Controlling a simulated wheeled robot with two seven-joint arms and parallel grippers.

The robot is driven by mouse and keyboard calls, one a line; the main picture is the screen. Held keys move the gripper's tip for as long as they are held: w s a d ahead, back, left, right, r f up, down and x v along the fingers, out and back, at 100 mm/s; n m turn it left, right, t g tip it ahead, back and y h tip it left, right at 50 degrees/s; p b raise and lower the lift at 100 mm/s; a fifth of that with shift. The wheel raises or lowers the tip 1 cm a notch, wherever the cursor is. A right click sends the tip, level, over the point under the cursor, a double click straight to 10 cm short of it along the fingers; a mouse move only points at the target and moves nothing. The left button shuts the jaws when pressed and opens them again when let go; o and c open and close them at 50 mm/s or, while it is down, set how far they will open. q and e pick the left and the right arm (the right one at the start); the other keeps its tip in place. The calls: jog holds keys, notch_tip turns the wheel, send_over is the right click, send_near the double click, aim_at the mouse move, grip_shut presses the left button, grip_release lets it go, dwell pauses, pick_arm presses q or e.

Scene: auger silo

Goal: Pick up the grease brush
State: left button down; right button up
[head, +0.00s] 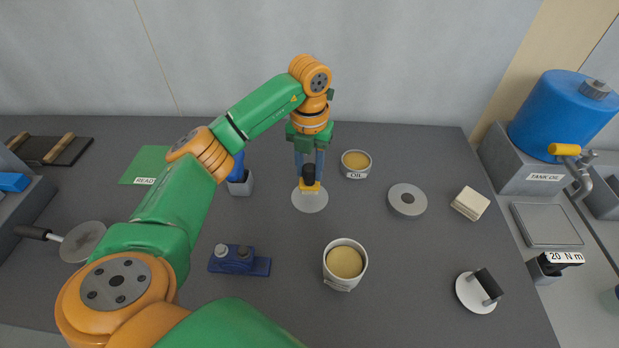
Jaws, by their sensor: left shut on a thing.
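My left gripper (309,172) points down at the middle of the table, its fingers shut on the black upper part of the grease brush (311,188). The brush's yellow lower part shows below the fingers. It is over a round pale grey disc (310,204); I cannot tell whether it touches the disc. The fingers hide part of the brush. My right gripper is not in view.
An oil tin (356,164) and a grey ring (407,200) stand to the right. A tub (345,262) and a blue block (239,261) are nearer. A blue item in a grey holder (240,187) is left. A blue tank (563,115) stands far right.

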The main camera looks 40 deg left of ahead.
pick_arm(q)
jog(key=s+d+r, duration=0.2)
jog(key=d+r, duration=0.3)
jog(key=d, duration=0.1)
jog(key=s+d+r, duration=0.3)
jog(key=d+r, duration=0.2)
jog(key=d, duration=0.2)
jog(key=shift+s+r, duration=0.15)
jog(key=shift+s, duration=0.15)
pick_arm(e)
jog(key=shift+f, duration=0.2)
pick_arm(q)
jog(key=shift+p, duration=0.3)
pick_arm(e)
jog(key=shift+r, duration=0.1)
